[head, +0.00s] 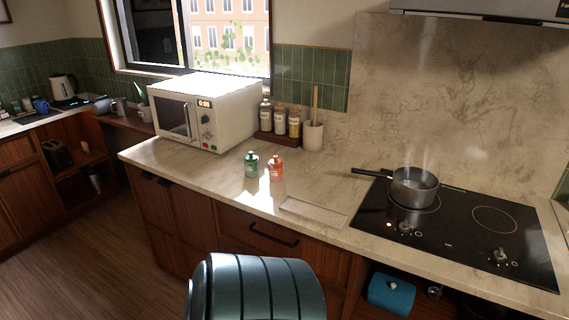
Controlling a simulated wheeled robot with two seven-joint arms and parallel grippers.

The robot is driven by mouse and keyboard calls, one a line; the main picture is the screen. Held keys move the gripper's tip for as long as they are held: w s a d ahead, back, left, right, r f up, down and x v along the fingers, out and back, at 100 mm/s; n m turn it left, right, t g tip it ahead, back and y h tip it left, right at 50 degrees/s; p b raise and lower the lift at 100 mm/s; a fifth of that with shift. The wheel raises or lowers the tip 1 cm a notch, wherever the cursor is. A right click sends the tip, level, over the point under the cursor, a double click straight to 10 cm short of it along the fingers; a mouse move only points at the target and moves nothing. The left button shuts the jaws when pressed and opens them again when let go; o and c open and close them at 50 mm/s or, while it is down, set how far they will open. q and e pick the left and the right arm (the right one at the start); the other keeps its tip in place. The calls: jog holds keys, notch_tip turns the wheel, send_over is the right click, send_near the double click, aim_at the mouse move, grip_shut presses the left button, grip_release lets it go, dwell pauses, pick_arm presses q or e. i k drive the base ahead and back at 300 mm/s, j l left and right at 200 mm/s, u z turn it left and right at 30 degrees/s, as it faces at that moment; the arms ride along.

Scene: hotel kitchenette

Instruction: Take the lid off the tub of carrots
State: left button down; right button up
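A small orange container (276,167) stands upright on the marble counter (215,185), right of a similar green container (251,164). Each seems to have a closed top. The orange colour may mark the tub of carrots, but the labels are too small to read, so I cannot tell for sure. Neither of my grippers is in view.
A white microwave (207,112) stands behind and left of the containers. Several jars (280,122) and a utensil crock (313,135) stand at the wall. A pale board (313,212) lies near the front edge. A steaming pot (414,187) sits on the black hob (470,225).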

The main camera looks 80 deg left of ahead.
aim_at(276, 161)
jog(key=u, duration=2.6)
jog(key=i+l+z, duration=0.15)
jog(key=i+l, duration=0.2)
jog(key=i, duration=0.15)
jog(key=i+l+z, duration=0.2)
jog(key=i, duration=0.3)
jog(key=l, duration=0.1)
